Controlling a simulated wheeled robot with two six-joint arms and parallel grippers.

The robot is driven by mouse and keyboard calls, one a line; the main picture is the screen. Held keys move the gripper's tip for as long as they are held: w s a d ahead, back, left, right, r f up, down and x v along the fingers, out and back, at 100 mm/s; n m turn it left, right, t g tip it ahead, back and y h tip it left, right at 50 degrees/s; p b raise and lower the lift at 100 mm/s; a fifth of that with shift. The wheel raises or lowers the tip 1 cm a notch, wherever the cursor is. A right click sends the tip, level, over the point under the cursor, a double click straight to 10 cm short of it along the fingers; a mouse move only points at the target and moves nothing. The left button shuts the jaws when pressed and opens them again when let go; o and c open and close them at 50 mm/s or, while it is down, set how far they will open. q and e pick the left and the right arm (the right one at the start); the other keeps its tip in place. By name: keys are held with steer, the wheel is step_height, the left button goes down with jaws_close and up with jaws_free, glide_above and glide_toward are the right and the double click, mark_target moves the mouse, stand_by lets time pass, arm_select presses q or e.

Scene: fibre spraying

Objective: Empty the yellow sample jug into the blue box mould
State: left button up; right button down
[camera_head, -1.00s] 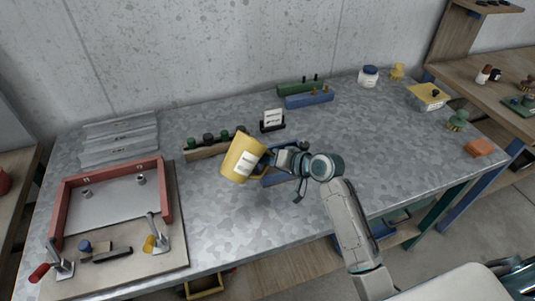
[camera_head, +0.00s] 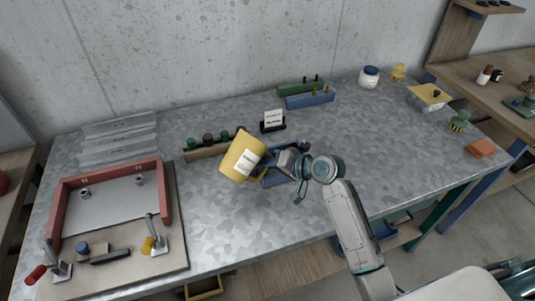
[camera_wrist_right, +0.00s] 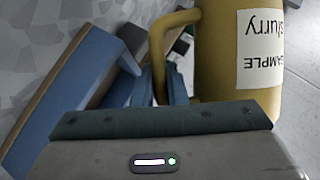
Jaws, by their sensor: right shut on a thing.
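The yellow sample jug (camera_head: 240,158) is in the air left of my right gripper (camera_head: 276,160), its white label facing the head camera. The jug is tilted, and I cannot see inside it or any flow from it. My right gripper is shut on the jug's handle, which also shows in the right wrist view (camera_wrist_right: 160,50) beside the jug body (camera_wrist_right: 225,85). The blue box mould (camera_head: 272,182) sits on the table under and behind the gripper, partly hidden by jug and gripper. One blue wall fills the left of the right wrist view (camera_wrist_right: 62,100). My left gripper is not in view.
A wooden rack with green and dark knobs (camera_head: 205,153) stands just behind the jug. A small sign (camera_head: 272,120) stands behind the mould. A red-framed fixture (camera_head: 110,195) with clamps is at the left. The table front between fixture and arm is clear.

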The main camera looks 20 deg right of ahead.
steer(key=shift+s+r, duration=0.2)
steer(key=shift+s, duration=0.1)
steer(key=shift+w+a+f+y, duration=0.1)
steer(key=shift+w+a+y, duration=0.05)
steer(key=shift+w+y, duration=0.15)
steer(key=shift+s+m, duration=0.3)
steer(key=shift+s, duration=0.05)
steer(key=shift+b, duration=0.3)
steer(key=shift+w+a+f, duration=0.1)
steer(key=shift+w+f, duration=0.05)
steer(key=shift+w, duration=0.05)
steer(key=shift+s+m+y+b, duration=0.3)
steer(key=shift+w+a+f+g, duration=0.15)
steer(key=shift+w+f+g, duration=0.05)
steer(key=shift+f+g, duration=0.1)
steer(key=shift+s+b, duration=0.25)
steer(key=shift+b, duration=0.1)
steer(key=shift+r+m+y, duration=0.1)
steer(key=shift+m+y, duration=0.2)
steer(key=shift+w, duration=0.3)
steer(key=shift+s+d+p, duration=0.15)
steer(key=shift+d+p, duration=0.1)
steer(key=shift+p, duration=0.1)
